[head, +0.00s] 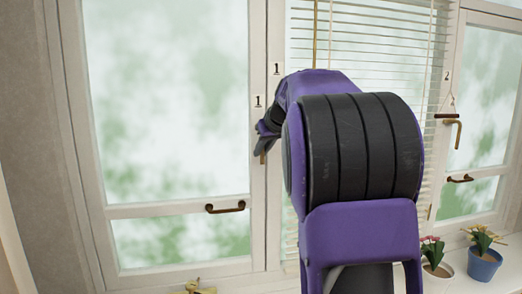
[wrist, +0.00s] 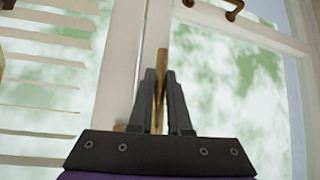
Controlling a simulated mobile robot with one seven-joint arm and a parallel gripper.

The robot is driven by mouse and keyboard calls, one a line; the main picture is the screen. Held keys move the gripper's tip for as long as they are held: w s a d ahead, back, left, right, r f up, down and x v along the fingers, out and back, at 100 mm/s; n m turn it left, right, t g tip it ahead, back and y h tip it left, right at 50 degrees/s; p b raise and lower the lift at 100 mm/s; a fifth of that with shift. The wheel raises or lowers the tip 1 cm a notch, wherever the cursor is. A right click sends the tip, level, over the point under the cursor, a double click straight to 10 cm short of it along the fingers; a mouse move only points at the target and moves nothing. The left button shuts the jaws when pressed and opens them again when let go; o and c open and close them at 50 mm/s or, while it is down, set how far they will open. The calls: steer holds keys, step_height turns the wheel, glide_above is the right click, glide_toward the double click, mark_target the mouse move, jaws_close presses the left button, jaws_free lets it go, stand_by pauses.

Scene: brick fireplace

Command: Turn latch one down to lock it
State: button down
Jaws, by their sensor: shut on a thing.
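Latch one is a slim brass handle (wrist: 161,62) on the window frame by the labels marked 1. In the wrist view it stands between the two dark fingers of my gripper (wrist: 162,98), which are shut on it, and its end sticks out beyond the fingertips. In the head view my gripper (head: 264,138) is at the frame left of my purple arm. Only a short brass tip of the latch (head: 263,158) shows below the fingers; my arm and gripper hide the rest.
The left window has a bronze pull (head: 225,208). Another brass latch (head: 456,127) and pull (head: 460,179) are on the right window. Blinds (head: 390,40) hang behind my arm. Flowerpots (head: 484,265) stand on the sill at right; a small brass object (head: 200,288) lies below left.

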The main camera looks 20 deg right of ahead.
steer(key=c, duration=0.9)
jaws_free()
steer(key=shift+o, duration=0.2)
steer(key=v, duration=1.7)
steer(key=shift+s, duration=0.2)
steer(key=shift+r, duration=0.1)
